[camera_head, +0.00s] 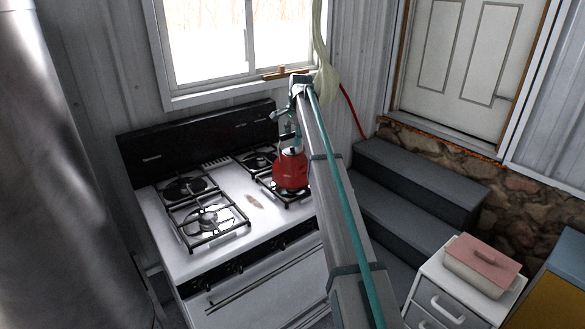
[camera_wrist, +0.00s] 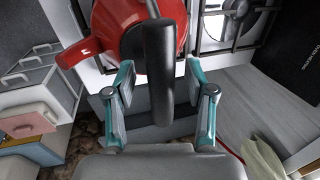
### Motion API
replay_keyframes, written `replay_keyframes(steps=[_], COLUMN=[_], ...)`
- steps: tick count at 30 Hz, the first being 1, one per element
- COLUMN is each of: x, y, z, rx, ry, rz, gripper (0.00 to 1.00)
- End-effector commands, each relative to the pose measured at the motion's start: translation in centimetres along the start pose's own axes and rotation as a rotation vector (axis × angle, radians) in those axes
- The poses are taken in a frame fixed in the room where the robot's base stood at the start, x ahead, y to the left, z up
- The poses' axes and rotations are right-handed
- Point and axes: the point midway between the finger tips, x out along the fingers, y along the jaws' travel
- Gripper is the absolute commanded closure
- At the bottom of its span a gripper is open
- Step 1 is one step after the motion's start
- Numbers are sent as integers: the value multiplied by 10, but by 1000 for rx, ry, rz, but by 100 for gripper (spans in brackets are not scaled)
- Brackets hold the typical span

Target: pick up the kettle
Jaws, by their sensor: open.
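The red kettle (camera_head: 290,171) stands on the right front burner of the white stove (camera_head: 255,203). In the wrist view the kettle (camera_wrist: 112,32) fills the top, its spout pointing left. Its dark handle (camera_wrist: 158,75) runs down the picture between my two fingers. My gripper (camera_wrist: 160,68) is open, one finger on each side of the handle, with gaps between the fingers and handle. In the head view my gripper (camera_head: 285,122) is just above the kettle, and my arm hides part of the stove's right side.
Black grates (camera_head: 207,215) cover the burners, and a dark back panel (camera_head: 200,143) rises behind. Grey steps (camera_head: 425,185) are to the right. A white drawer unit (camera_head: 440,300) with a pink-lidded box (camera_head: 483,262) stands at front right. The window (camera_head: 205,40) is behind the stove.

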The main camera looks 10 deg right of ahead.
Motion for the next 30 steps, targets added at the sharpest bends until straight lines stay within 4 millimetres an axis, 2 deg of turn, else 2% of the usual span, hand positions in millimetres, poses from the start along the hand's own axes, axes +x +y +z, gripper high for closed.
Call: replay_keyframes(steps=[8, 11, 18, 30], x=[0, 0, 0, -2], y=[0, 0, 0, 0], z=[0, 0, 0, 0], rx=[0, 0, 0, 0], ry=[0, 0, 0, 0], rz=[0, 0, 1, -1], gripper=[45, 59, 99, 100])
